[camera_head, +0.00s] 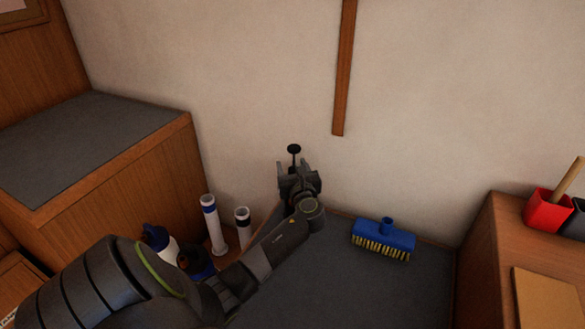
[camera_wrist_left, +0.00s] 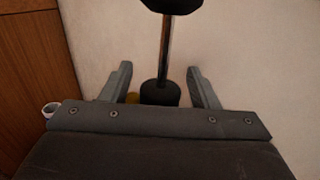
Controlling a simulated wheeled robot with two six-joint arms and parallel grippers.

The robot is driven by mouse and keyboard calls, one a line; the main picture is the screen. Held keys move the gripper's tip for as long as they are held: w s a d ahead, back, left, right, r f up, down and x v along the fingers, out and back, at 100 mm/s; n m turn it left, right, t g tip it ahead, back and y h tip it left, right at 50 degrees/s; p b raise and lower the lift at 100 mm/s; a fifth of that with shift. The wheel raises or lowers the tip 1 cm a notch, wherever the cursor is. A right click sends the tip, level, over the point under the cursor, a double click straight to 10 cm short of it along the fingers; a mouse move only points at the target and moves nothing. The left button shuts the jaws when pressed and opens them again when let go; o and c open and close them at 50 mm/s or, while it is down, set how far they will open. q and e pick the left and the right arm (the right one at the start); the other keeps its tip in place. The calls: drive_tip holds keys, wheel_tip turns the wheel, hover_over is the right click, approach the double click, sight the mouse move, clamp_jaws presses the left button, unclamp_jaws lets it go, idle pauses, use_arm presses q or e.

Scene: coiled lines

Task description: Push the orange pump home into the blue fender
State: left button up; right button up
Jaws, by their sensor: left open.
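A black knob (camera_head: 294,149) on a thin rod stands upright just beyond my left gripper (camera_head: 296,168) in the head view. In the left wrist view the knob (camera_wrist_left: 172,4) is cut by the top edge, and its rod runs down to a black cylinder (camera_wrist_left: 160,93) between the fingers. The fingers of my left gripper (camera_wrist_left: 159,68) are apart, with gaps to the rod on both sides. A small yellow-orange patch (camera_wrist_left: 133,97) shows beside the cylinder; I cannot tell if it is the pump. No blue fender is clearly visible. My right gripper is not in view.
A blue brush (camera_head: 384,241) lies on the grey surface (camera_head: 350,285) to the right. Two white tubes (camera_head: 213,224) and bottles (camera_head: 159,243) stand on the left. A raised wooden box (camera_head: 150,165) is far left; a red container (camera_head: 547,212) is at right.

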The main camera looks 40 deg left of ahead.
use_arm(q)
drive_tip(key=shift+c, duration=0.4)
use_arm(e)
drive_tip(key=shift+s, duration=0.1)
